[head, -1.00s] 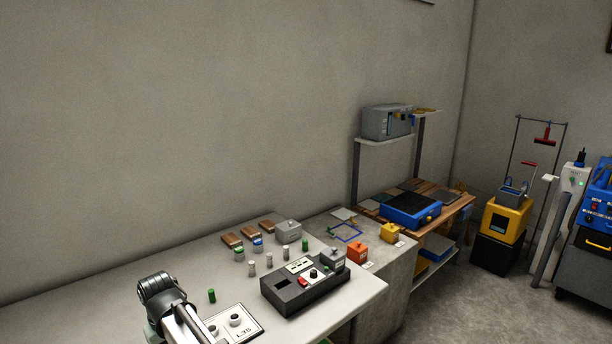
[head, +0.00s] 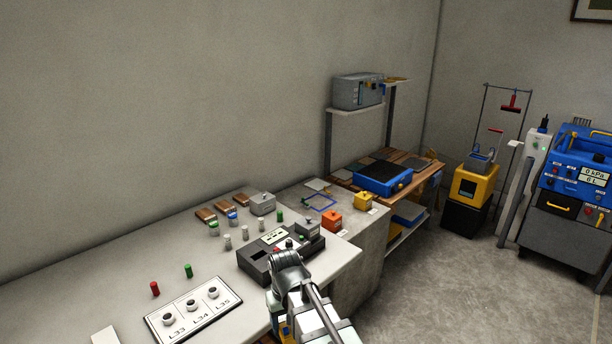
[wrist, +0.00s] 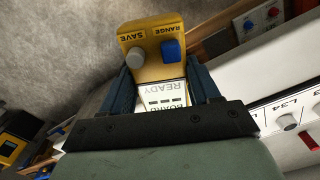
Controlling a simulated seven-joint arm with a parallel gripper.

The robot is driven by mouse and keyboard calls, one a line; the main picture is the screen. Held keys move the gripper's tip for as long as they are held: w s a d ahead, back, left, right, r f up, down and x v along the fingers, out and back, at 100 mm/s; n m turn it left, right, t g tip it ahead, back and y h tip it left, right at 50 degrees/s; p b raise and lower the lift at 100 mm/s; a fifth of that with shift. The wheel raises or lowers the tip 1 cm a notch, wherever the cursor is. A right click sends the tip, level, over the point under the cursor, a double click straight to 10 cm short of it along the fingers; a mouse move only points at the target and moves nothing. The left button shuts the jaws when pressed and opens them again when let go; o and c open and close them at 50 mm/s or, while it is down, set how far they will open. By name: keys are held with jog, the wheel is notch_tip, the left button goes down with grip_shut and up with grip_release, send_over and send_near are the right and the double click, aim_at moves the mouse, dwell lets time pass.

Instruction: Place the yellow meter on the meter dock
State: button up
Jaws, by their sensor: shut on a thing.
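The yellow meter (wrist: 150,45) fills the top middle of the wrist view. It has a grey SAVE knob, a blue RANGE knob and a pale screen reading BOARD READY. My gripper (wrist: 162,88) is shut on it, with a dark blue finger on each side. In the head view my gripper is at the bottom, mostly hidden by my arm, with a bit of the yellow meter (head: 285,330) showing beside the bench edge. No label marks the meter dock; a dark box with a recess and a screen (head: 254,265) stands on the white bench, partly behind my arm.
A white plate (head: 195,307) with knobs L33, L34 and L35 lies on the bench, near red (head: 155,289) and green (head: 188,271) cylinders. An orange box (head: 331,221) and a blue outline (head: 320,202) are on the grey bench. Open floor lies at right.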

aim_at(67, 339)
jog(key=w+d+f+m, duration=0.1)
jog(key=d+m, duration=0.3)
jog(key=d, duration=1.8)
jog(key=shift+w+f+m, duration=0.3)
jog(key=shift+w+f, duration=0.05)
jog(key=shift+w, duration=0.2)
